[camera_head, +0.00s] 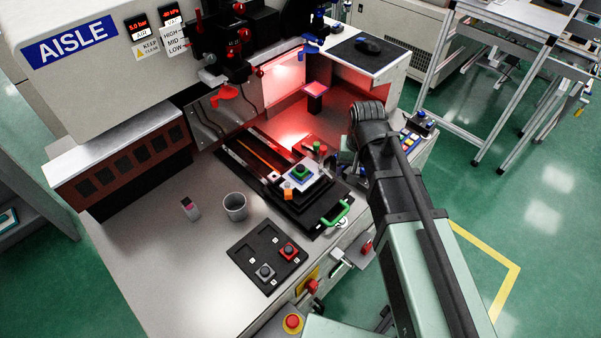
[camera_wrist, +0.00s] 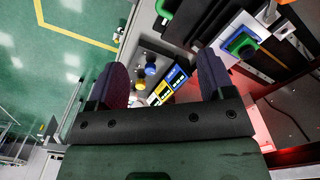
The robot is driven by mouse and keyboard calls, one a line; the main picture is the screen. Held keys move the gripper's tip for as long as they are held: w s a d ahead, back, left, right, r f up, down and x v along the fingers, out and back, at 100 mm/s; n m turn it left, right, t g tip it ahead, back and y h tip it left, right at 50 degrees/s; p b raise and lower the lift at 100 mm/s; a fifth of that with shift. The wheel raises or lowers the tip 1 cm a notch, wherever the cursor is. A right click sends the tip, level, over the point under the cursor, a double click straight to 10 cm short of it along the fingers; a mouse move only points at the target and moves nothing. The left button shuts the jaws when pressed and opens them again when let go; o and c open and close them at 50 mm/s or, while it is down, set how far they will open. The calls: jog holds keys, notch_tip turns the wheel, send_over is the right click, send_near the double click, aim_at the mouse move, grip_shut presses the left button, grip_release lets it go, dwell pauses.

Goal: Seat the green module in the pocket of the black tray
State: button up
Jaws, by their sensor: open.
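The green module (camera_head: 301,171) sits on a white and blue plate (camera_head: 290,183) on the dark slide fixture. In the wrist view, a green piece on a blue and white base (camera_wrist: 241,44) at upper right appears to be this module. The black tray (camera_head: 240,250) lies on the bench front; a red module (camera_head: 288,250) and a grey module (camera_head: 265,271) sit in it, and its other areas look bare. My gripper's fingers (camera_wrist: 161,80) are apart, with nothing between them. In the head view my gripper is mostly hidden by my arm, right of the green module.
A grey cup (camera_head: 235,207) and a small pink-topped item (camera_head: 189,208) stand left of the fixture. A green handle (camera_head: 335,214) juts from the fixture's front. A red-lit machine bay (camera_head: 284,80) is behind. The bench's left front is clear.

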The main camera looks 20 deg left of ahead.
aim_at(301, 167)
jog(key=w+a+m, duration=0.3)
jog(key=a+m, duration=0.2)
jog(key=a, duration=0.3)
jog(key=w+a+m, duration=0.3)
jog(key=a+m, duration=0.1)
jog(key=a, duration=0.4)
jog(key=f+b, duration=0.5)
jog(key=f, duration=0.1)
jog(key=f+b, duration=0.5)
jog(key=b, duration=0.1)
jog(key=shift+s+a+f, duration=0.2)
jog(key=shift+f, duration=0.15)
jog(key=shift+r, duration=0.25)
jog(key=c, duration=1.1)
jog(key=shift+o, duration=0.2)
jog(key=shift+r, duration=0.1)
